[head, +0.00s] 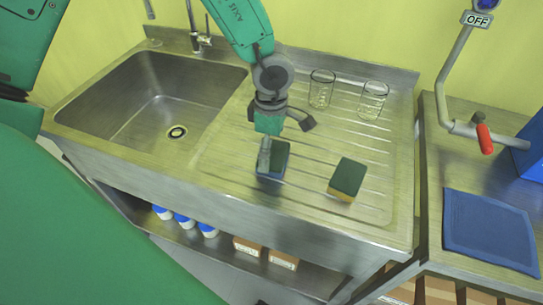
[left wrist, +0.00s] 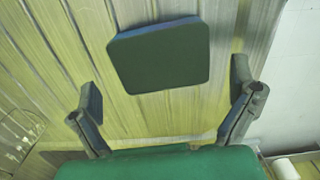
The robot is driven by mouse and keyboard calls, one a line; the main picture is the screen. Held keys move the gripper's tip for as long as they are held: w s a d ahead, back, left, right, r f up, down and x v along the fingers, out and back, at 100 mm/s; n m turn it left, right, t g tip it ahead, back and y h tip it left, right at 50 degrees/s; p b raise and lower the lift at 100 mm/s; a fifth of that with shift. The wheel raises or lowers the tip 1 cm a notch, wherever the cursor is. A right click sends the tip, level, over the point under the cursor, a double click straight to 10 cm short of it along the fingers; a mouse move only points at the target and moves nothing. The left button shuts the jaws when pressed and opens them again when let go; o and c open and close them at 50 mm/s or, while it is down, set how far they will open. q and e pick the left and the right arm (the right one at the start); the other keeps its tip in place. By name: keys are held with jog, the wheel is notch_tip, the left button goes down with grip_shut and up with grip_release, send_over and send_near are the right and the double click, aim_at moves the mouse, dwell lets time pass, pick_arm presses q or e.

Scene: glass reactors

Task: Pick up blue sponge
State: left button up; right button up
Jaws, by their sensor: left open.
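The blue sponge (head: 278,161), with a dark green top and a blue lower edge, lies on the ridged drainboard of the steel sink unit. In the left wrist view, the sponge (left wrist: 160,55) is a dark rounded block just beyond the fingertips, between their lines. My left gripper (head: 286,139) is open and empty above the sponge, pointing down with its fingers spread apart; one finger partly covers the sponge. In the left wrist view, the gripper (left wrist: 165,92) has a finger on each side. My right gripper is not in view.
A second sponge, green and yellow (head: 347,179), lies to the right on the drainboard (head: 225,165). Two glass beakers (head: 321,89) (head: 373,100) stand behind. The sink basin (head: 135,95) and faucet (head: 200,38) are left. A blue mat (head: 490,229) lies on the right-hand counter.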

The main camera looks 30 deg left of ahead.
aim_at(275, 154)
pick_arm(q)
jog(key=shift+f, duration=0.8)
jog(key=shift+w+f, duration=0.1)
jog(key=shift+f, duration=0.25)
jog(key=shift+d+f, duration=0.1)
jog(key=shift+d, duration=0.2)
jog(key=shift+d+r, duration=0.2)
jog(key=shift+d, duration=0.45)
jog(key=c, duration=0.7)
jog(key=shift+a+f, duration=0.1)
jog(key=shift+a, duration=0.6)
jog(key=shift+c, duration=0.2)
jog(key=r, duration=0.9)
jog(key=shift+d+r+p, duration=0.15)
jog(key=shift+d+p, duration=0.2)
jog(key=shift+r, duration=0.3)
jog(key=shift+a+r, duration=0.1)
jog(key=shift+a, duration=0.05)
